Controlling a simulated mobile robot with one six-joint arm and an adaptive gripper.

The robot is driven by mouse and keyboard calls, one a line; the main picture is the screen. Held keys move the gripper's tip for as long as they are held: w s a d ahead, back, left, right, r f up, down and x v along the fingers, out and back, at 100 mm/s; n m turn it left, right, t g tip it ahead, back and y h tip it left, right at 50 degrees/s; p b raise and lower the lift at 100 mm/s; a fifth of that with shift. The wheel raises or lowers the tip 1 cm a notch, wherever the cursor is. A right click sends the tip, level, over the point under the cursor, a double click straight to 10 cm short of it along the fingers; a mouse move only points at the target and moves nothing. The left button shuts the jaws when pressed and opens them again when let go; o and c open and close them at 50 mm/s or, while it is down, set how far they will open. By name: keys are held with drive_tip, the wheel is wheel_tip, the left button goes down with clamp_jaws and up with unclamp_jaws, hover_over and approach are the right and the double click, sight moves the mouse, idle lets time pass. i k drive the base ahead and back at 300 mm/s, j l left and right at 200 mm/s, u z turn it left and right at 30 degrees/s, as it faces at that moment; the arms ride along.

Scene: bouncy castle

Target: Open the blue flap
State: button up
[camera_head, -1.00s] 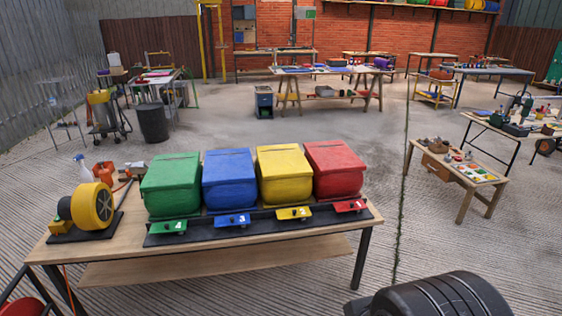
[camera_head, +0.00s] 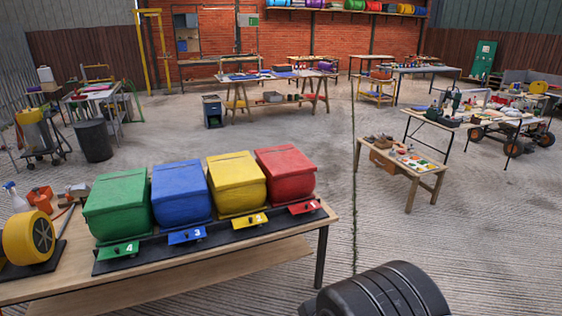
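A blue box (camera_head: 180,193) with a lid stands on the table, between a green box (camera_head: 118,204) on its left and a yellow box (camera_head: 236,182) on its right. A red box (camera_head: 285,173) is at the row's right end. In front of the blue box is a small blue flap (camera_head: 187,236) marked 3, with a dark knob. It sits on a black base strip, and its exact tilt is too small to tell. Similar green, yellow and red plates front the other boxes. My gripper is not in view; only a black rounded part, probably of my arm, shows at the bottom right.
The wooden table (camera_head: 240,252) has a yellow blower (camera_head: 30,238) at its left end, with orange and white items behind it. A low bench (camera_head: 428,178) with small items stands to the right. Open concrete floor (camera_head: 470,250) lies right of the table.

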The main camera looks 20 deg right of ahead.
sight(199, 233)
drive_tip(key=i+z, duration=0.1)
drive_tip(key=i, duration=0.35)
drive_tip(key=i+j+z, duration=0.1)
drive_tip(key=i, duration=0.4)
drive_tip(key=i+j+z, duration=0.15)
drive_tip(key=i, duration=0.3)
drive_tip(key=i+j+z, duration=0.1)
drive_tip(key=i, duration=0.35)
drive_tip(key=j, duration=0.1)
